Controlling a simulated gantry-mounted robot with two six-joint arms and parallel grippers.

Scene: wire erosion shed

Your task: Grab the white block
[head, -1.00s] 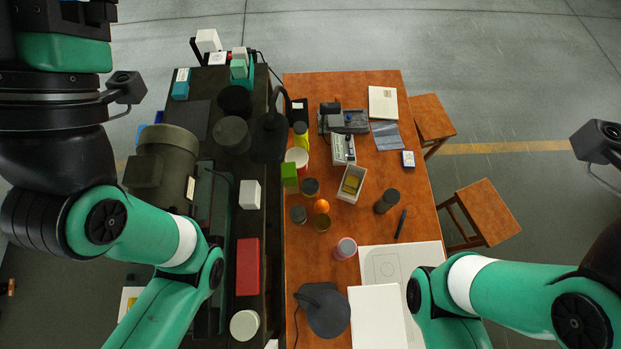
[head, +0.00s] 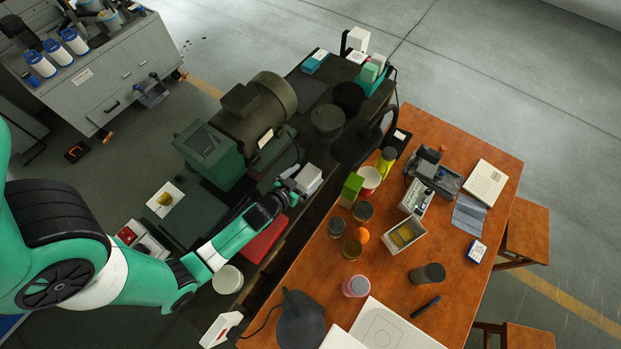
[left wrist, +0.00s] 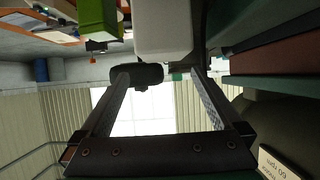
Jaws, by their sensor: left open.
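The white block (head: 309,177) sits on the dark machine bench beside the motor, left of the wooden table. My left gripper (head: 291,187) is open and right by the block, on its lower-left side. In the left wrist view, the white block (left wrist: 163,28) shows at the top centre, just past the two spread fingertips of the left gripper (left wrist: 159,78). I cannot tell whether any finger touches it. My right gripper is not in view.
A red box (head: 264,239) lies on the bench under my left forearm, with a round white lid (head: 228,279) nearer. A big dark motor (head: 256,108) stands behind the block. The wooden table (head: 405,300) to the right holds jars, a green box (head: 351,187) and a white bin (head: 405,235).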

